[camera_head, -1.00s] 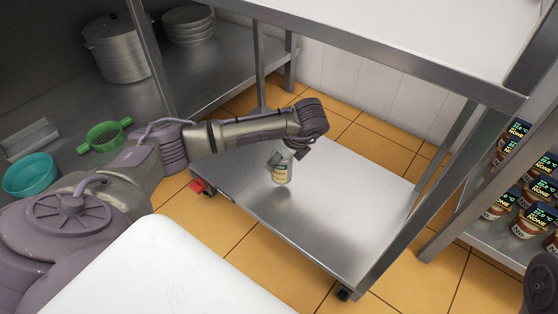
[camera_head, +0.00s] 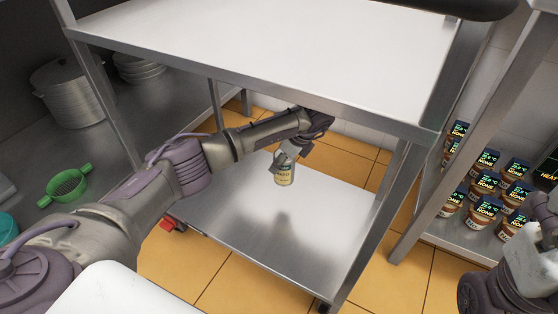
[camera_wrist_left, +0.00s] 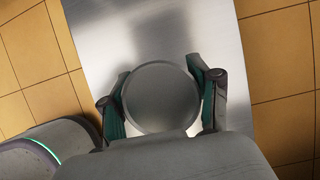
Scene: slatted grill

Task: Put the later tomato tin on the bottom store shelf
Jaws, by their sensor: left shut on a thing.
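The tomato tin (camera_head: 284,175), pale with a printed label, hangs upright below my left gripper (camera_head: 290,154). My left gripper is shut on it, with a finger on each side in the left wrist view (camera_wrist_left: 162,100). That view shows the tin's round grey lid (camera_wrist_left: 160,97). The tin is over the bare metal bottom shelf (camera_head: 240,240), under the cart's white top. Its dark reflection lies below it with a gap, so it looks held above the shelf. The label's words are too small to read. My right gripper is not in view.
The cart's white top (camera_head: 290,50) and front rail (camera_head: 250,88) are above my left arm. A post (camera_head: 380,220) stands at the right. A rack of several labelled jars (camera_head: 485,185) is farther right. A green strainer (camera_head: 68,185) lies on the left counter. The bottom shelf is clear.

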